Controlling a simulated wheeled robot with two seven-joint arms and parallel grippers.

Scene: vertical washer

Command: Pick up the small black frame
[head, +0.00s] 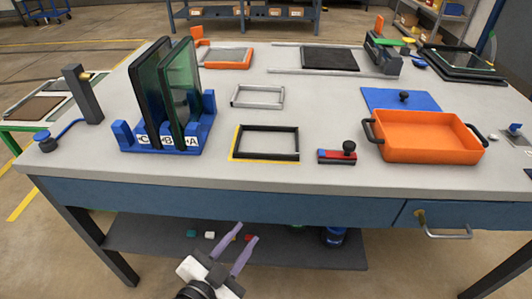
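The small black frame (268,129) lies flat on the grey table near its front edge, on a yellow-outlined mark. It is an open rectangle with the table showing through its middle. My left gripper (247,239) is in front of the table, below the level of the tabletop, with its two purple fingers apart and nothing between them. It is well short of the black frame and not touching it. My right gripper is not in view.
A blue rack (165,146) with dark glass panels stands left of the frame. A grey frame (258,96) lies behind it. A red block with a black knob (338,156) and an orange tray (425,148) are to the right. The table's front edge (280,188) lies between gripper and frame.

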